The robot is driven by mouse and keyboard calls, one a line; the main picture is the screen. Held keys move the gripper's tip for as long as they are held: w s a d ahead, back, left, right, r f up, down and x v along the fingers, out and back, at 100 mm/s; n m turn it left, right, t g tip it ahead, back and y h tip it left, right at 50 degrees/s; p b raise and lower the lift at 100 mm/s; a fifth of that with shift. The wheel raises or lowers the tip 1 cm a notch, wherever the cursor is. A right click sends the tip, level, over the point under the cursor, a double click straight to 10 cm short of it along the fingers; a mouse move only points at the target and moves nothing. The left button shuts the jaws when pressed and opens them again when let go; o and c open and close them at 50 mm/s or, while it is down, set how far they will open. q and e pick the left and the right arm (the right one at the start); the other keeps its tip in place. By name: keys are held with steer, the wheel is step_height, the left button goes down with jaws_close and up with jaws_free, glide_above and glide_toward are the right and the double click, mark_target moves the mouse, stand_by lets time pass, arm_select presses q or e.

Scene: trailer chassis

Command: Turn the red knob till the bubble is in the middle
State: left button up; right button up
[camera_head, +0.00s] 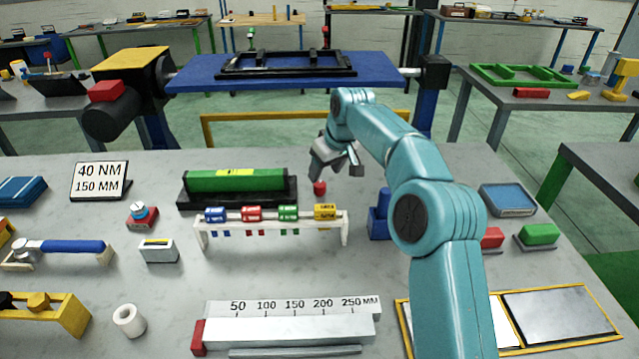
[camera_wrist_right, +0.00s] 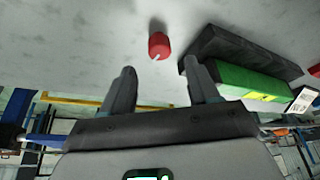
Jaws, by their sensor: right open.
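The red knob (camera_head: 319,188) is a small upright cylinder on the grey bench, right of the green level (camera_head: 268,181). In the right wrist view the knob (camera_wrist_right: 159,45) shows a pale line on its side and lies beyond the fingertips, roughly centred between them. The level lies on a black base (camera_head: 289,196) and has a yellow window (camera_head: 234,172); the bubble is too small to make out. My right gripper (camera_head: 337,172) is open and empty, just above and slightly right of the knob, apart from it. My left gripper is not in view.
A white rack (camera_head: 345,234) with coloured tags stands in front of the level. A blue block (camera_head: 380,224) stands right of the knob, near my right arm. A sign (camera_head: 99,181) stands at left. The bench between knob and back edge is clear.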

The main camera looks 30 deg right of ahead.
mark_target(320, 184)
steer(key=x, duration=0.5)
steer(key=shift+f, duration=0.1)
steer(key=shift+w+f, duration=0.15)
steer(key=shift+f, duration=0.1)
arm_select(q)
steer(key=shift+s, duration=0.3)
arm_select(e)
steer(key=shift+r, duration=0.1)
steer(key=c, duration=1)
steer(key=shift+r+n+p, duration=0.2)
steer(key=shift+n+p, duration=0.3)
steer(key=shift+p, duration=0.75)
steer(key=shift+f+y, duration=0.1)
steer(key=shift+y, duration=0.2)
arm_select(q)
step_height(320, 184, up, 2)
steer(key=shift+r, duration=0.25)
arm_select(e)
steer(key=shift+f, duration=0.15)
